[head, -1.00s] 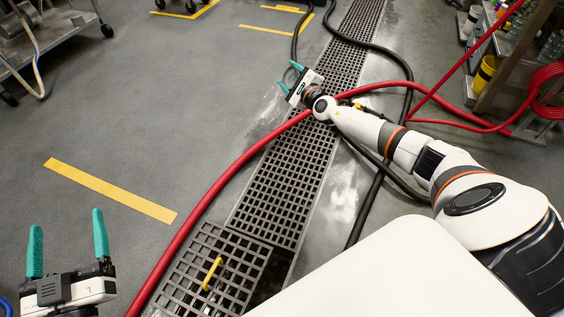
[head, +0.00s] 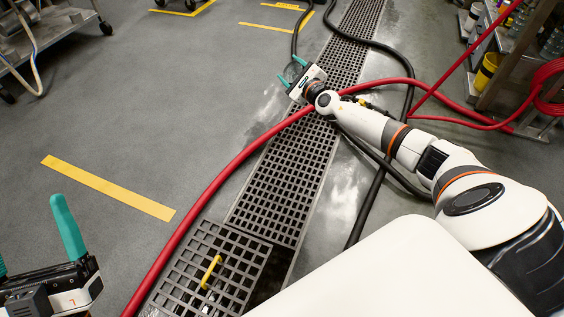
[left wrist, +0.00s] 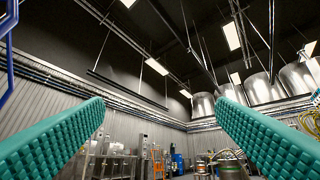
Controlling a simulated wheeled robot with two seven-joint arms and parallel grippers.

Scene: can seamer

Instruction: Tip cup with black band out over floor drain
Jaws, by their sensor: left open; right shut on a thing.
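The floor drain (head: 285,178) is a long grated channel running from the front middle to the back. My right gripper (head: 290,69) is at the far end of my outstretched right arm, over the left edge of the drain. Its teal fingers are shut on a small, dark or see-through thing, which seems to be the cup. I cannot make out its black band, its tilt or what is in it. My left gripper (head: 30,232) is at the bottom left, partly cut off by the frame. In the left wrist view its teal fingers (left wrist: 160,102) are wide apart and empty.
A red hose (head: 225,185) crosses the drain, and black hoses (head: 378,185) lie along it. A loose grate piece with a yellow handle (head: 211,272) lies at the front beside a dark opening. A shelf with a yellow container (head: 486,72) stands right. Open floor lies left.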

